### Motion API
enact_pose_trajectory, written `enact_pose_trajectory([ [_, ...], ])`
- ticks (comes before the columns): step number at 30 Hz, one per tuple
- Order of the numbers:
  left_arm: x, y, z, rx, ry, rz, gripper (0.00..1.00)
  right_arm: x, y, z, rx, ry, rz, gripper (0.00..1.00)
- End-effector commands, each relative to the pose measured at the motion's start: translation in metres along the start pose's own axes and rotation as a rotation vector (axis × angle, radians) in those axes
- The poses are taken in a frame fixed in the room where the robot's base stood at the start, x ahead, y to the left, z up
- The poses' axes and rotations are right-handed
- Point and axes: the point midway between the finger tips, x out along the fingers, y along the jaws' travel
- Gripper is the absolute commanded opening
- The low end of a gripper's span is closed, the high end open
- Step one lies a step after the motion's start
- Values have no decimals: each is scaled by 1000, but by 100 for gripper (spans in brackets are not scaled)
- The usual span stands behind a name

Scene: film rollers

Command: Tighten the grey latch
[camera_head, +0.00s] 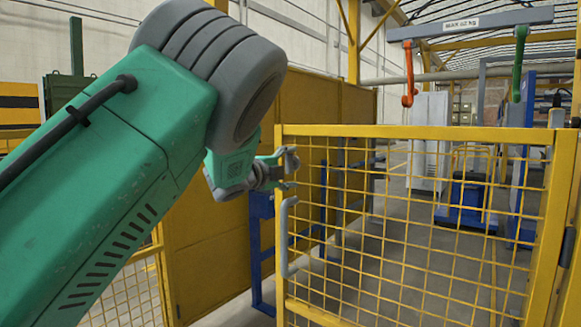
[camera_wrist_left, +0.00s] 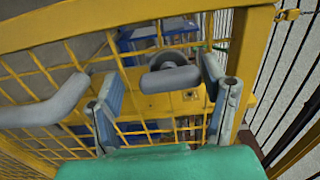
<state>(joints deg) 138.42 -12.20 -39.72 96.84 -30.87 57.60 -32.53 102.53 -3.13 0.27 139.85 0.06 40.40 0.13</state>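The grey latch (camera_wrist_left: 170,79) shows in the left wrist view as a short rounded bar with a round hub behind it, on the yellow gate frame. It lies roughly level across the picture, between the two fingers of my left gripper (camera_wrist_left: 160,88). The fingers are apart, with a gap on either side of the latch, and do not visibly touch it. In the head view my left gripper (camera_head: 283,170) is at the upper left edge of the yellow mesh gate (camera_head: 410,134). There the latch is hard to tell from the fingers. My right gripper is not in view.
A curved grey handle (camera_head: 286,236) stands on the gate's left edge below my gripper; it also shows in the left wrist view (camera_wrist_left: 45,108). Yellow panels (camera_head: 205,240) stand behind my arm. A blue machine (camera_head: 468,200) and a white cabinet (camera_head: 430,145) stand beyond the mesh.

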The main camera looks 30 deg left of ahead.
Motion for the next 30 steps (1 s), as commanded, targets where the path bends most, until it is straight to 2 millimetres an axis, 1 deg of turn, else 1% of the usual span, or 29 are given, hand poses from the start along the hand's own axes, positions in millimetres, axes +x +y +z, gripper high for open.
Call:
enact_pose_trajectory([
  [8, -2, -6, 0, 2, 0, -10, 67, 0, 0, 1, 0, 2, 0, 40],
  [11, -8, -7, 0, 2, 0, -11, 67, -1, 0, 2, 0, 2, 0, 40],
  [14, -23, -6, 1, 0, -2, -10, 67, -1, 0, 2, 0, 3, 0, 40],
  [21, -74, -4, 1, -1, -2, -9, 67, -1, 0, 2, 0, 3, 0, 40],
  [24, -93, -3, 1, -1, -1, -8, 67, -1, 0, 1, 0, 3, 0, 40],
  [27, -106, -2, 2, 0, -1, -7, 67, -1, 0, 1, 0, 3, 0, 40],
  [30, -115, -1, 2, -1, -1, -6, 67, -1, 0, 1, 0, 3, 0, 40],
])
